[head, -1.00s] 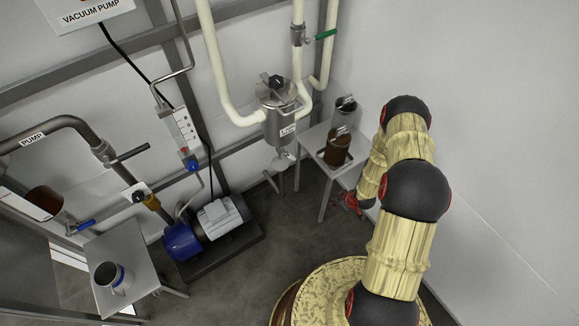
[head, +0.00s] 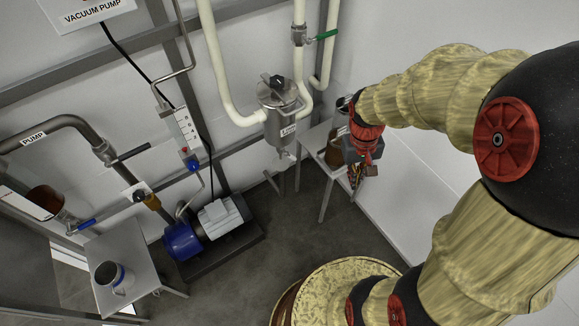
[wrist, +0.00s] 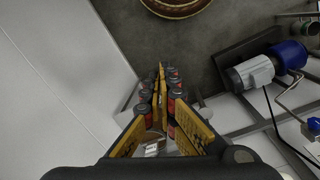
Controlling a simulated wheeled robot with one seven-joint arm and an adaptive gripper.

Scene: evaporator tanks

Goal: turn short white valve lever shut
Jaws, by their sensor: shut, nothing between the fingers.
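A steel tank (head: 280,122) hangs on the wall frame in the head view. A small pale valve lever (head: 284,156) shows at its bottom outlet; it is too small to tell its exact angle. My gripper (head: 356,184) is to the right of the lever and apart from it, beside the small side table, with its fingers pointing down. In the wrist view my gripper (wrist: 161,72) has its fingers together with nothing between them. The lever cannot be made out in the wrist view.
A side table (head: 312,140) with a brown jar (head: 334,152) stands right of the tank, close to my gripper. A green-handled valve (head: 326,35) is on the pipe above. A blue and grey pump (head: 205,228) sits on the floor at left. Floor in front of the tank is clear.

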